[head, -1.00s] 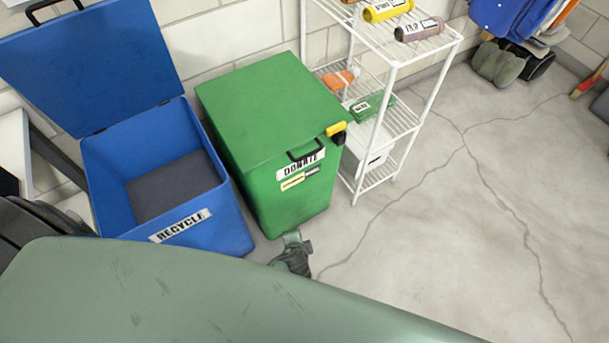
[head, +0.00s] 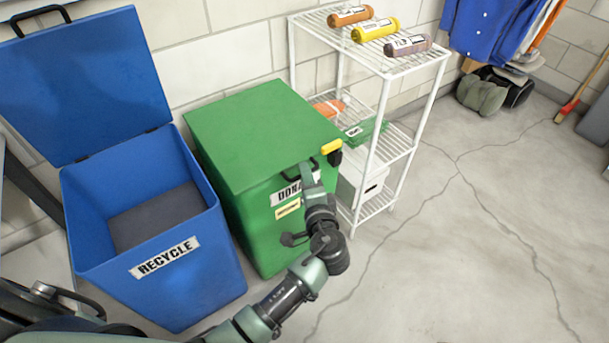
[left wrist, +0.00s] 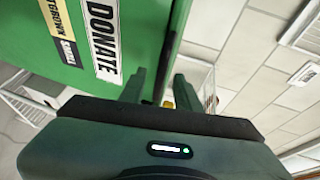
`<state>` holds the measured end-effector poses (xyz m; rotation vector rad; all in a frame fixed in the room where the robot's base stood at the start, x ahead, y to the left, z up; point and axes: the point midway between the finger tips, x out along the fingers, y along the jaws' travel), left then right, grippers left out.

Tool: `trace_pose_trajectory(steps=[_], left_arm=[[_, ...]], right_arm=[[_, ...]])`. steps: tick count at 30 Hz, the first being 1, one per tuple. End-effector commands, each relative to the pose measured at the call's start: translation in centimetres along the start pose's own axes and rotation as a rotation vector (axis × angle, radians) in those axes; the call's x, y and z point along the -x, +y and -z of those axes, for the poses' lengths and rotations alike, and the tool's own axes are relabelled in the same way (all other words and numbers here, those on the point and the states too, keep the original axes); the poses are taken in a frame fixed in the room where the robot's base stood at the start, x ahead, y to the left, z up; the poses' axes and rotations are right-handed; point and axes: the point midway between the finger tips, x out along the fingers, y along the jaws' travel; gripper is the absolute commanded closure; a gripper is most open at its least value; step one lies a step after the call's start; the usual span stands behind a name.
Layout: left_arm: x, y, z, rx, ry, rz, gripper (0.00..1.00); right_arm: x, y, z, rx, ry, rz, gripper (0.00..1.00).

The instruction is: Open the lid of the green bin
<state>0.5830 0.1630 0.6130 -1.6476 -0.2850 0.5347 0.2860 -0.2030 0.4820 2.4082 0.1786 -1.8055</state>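The green bin (head: 262,225) stands against the wall with its lid (head: 255,130) shut. A DONATE label is on its front, partly covered by my left gripper (head: 307,178). The black handle at the front edge of the lid is partly hidden behind the gripper. A yellow and black piece (head: 332,148) sits at the lid's front right corner. In the left wrist view, the gripper's two fingers (left wrist: 160,90) are apart beside the DONATE label (left wrist: 101,40), near the lid edge. I cannot tell whether they touch the handle. My right gripper is not in view.
An open blue recycle bin (head: 150,275) stands close on the left, its lid raised. The floor (head: 450,250) at front right is clear.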

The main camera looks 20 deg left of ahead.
Motion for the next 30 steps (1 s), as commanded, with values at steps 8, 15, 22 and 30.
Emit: trace_pose_trajectory(steps=[8,15,22,30], left_arm=[[-1.6,0.1,-0.1,0.000,0.000,-0.001,0.67],[-1.6,0.1,0.0,0.001,0.000,-0.002,0.84],[-1.6,0.1,0.0,0.001,0.001,-0.002,1.00],[-1.6,0.1,0.0,0.001,0.001,-0.003,1.00]], right_arm=[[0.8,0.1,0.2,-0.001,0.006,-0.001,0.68],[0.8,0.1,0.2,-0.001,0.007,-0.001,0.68],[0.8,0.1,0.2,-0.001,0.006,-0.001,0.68],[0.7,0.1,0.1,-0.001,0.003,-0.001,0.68]])
